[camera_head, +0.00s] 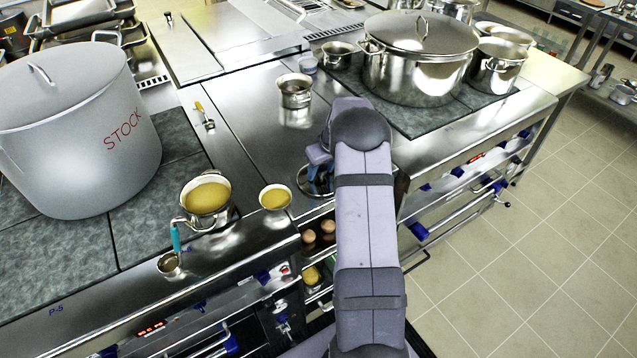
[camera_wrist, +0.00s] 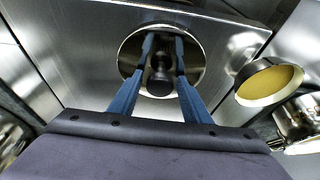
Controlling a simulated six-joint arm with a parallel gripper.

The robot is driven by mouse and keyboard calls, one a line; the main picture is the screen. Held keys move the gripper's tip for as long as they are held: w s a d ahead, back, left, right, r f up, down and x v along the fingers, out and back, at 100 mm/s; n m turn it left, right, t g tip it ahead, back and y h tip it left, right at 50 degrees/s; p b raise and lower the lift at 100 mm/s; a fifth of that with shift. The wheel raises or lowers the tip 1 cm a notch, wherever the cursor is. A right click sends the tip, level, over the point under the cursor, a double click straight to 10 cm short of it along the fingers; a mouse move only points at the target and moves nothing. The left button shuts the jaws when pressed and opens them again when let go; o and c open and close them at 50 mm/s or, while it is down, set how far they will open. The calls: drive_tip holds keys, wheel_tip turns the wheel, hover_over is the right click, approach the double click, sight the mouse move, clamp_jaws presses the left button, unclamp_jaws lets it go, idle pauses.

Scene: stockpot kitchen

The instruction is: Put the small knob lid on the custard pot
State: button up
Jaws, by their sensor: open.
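The small lid (camera_wrist: 194,62) is a shiny round metal disc with a dark knob (camera_wrist: 159,82), lying on the steel worktop. In the head view the lid (camera_head: 311,186) is partly hidden by my arm. My gripper (camera_wrist: 163,42) is open, its blue fingers over the lid on either side of the knob; contact cannot be told. In the head view my gripper (camera_head: 319,163) is mostly hidden. A metal pot of yellow custard (camera_head: 206,194) stands uncovered at left, beside a small bowl of yellow content (camera_head: 275,198). The bowl (camera_wrist: 268,84) also shows in the wrist view.
A large stockpot (camera_head: 75,130) fills the left. A small metal pot (camera_head: 294,91) stands behind my arm, and a big lidded pot (camera_head: 418,70) at back right. Eggs (camera_head: 319,232) sit below the counter edge.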

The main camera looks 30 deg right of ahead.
sight(321, 169)
drive_tip(key=shift+c, duration=0.6)
drive_tip(key=c, duration=0.6)
drive_tip(key=shift+r, duration=0.15)
drive_tip(key=shift+r+p, duration=1.6)
drive_tip(key=shift+r, duration=1.3)
